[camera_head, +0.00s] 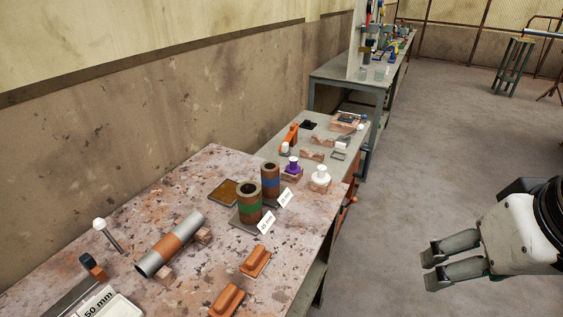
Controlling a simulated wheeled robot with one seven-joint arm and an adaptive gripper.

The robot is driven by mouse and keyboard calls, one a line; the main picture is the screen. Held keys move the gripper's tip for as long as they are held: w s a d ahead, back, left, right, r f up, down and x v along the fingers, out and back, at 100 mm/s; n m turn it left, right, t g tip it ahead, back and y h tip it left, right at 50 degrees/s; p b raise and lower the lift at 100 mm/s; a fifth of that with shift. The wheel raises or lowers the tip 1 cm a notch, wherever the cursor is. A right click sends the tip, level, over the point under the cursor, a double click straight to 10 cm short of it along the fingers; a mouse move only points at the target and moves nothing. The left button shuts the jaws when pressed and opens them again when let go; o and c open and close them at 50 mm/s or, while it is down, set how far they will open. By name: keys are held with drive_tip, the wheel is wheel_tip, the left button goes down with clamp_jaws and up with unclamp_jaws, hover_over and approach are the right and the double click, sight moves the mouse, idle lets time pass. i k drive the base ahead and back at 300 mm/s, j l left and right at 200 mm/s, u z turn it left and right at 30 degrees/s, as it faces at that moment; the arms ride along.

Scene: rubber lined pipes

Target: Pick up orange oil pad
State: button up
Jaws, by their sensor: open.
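Two orange pad-like blocks with raised grips lie on the near table's right side: one pad (255,262) farther back, the other pad (227,300) nearer. I cannot tell which one is the oil pad. My gripper (428,269) is at the right, over the grey floor and clear of the table. Its two fingers are apart with nothing between them, pointing left toward the table. It is well to the right of both pads and touches neither.
The speckled table (115,215) also holds a grey pipe with an orange band (171,244), a green-banded cylinder (249,203), a blue-banded cylinder (270,179), a shallow brown tray (224,193) and a 50 mm label (108,303). The floor (420,140) on the right is open.

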sight(252, 267)
drive_tip(key=l+u, duration=0.15)
drive_tip(key=u, duration=0.2)
drive_tip(key=i+l+u, duration=0.1)
drive_tip(key=u, duration=0.25)
drive_tip(key=l+u, duration=0.2)
drive_tip(key=u, duration=0.15)
